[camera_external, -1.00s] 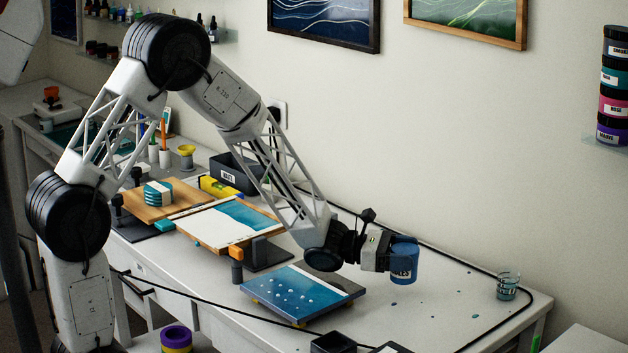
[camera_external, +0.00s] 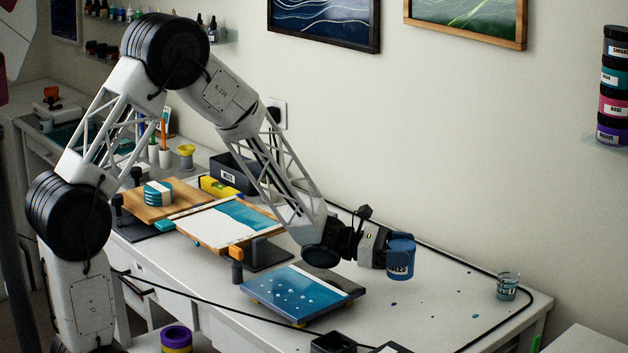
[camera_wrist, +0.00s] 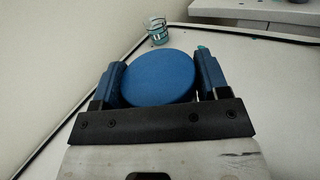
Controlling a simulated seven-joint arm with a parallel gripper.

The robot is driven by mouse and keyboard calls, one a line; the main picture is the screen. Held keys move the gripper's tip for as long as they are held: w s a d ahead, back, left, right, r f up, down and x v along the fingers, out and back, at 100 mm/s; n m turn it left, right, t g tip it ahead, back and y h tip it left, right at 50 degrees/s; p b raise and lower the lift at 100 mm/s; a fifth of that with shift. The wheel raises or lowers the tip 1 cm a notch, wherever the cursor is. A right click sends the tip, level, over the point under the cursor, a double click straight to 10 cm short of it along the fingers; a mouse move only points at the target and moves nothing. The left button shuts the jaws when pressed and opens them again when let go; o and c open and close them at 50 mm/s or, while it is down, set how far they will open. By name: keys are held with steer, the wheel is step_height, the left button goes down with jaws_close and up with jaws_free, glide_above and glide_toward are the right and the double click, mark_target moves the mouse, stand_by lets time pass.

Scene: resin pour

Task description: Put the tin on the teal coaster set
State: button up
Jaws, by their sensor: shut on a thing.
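The tin (camera_external: 401,260) is a blue cylinder with a pale label, held upright above the right part of the table. My gripper (camera_external: 385,256) is shut on it from its left side. In the wrist view the tin's round blue lid (camera_wrist: 158,78) sits between the two fingers of my gripper (camera_wrist: 160,85). The teal coaster set (camera_external: 158,194) is a stack with a white band on a wooden board (camera_external: 183,206) at the left of the table, far from the tin.
A blue painted panel (camera_external: 296,292) lies in front of my gripper. A teal-and-white panel (camera_external: 215,226) rests on raised supports mid-table. A dark bin (camera_external: 230,174) stands behind. A measuring cup (camera_external: 507,287) stands at the right, also in the wrist view (camera_wrist: 158,32).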

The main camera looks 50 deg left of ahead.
steer(key=a+r+n+t+y, duration=0.2)
steer(key=a+r, duration=0.1)
steer(key=a, duration=1.6)
steer(key=a+r+n+t+y, duration=0.2)
steer(key=a+r, duration=0.1)
steer(key=a, duration=1.7)
steer(key=s+a+r+n+t+y, duration=0.1)
steer(key=s+a, duration=0.5)
steer(key=a, duration=0.4)
steer(key=s+a+r+n+t+y, duration=0.1)
steer(key=s+a+r+y, duration=0.1)
steer(key=s+a, duration=0.5)
steer(key=s+a+r+n+y, duration=0.1)
steer(key=s+a, duration=0.5)
steer(key=a, duration=0.9)
steer(key=shift+s+a+r+t+y, duration=0.2)
steer(key=shift+s+t+y, duration=0.2)
steer(key=shift+y, duration=0.2)
steer(key=shift+f, duration=0.1)
glide_above(159, 187)
steer(key=shift+a+f, duration=0.1)
steer(key=shift+f, duration=2.45)
steer(key=shift+f, duration=0.15)
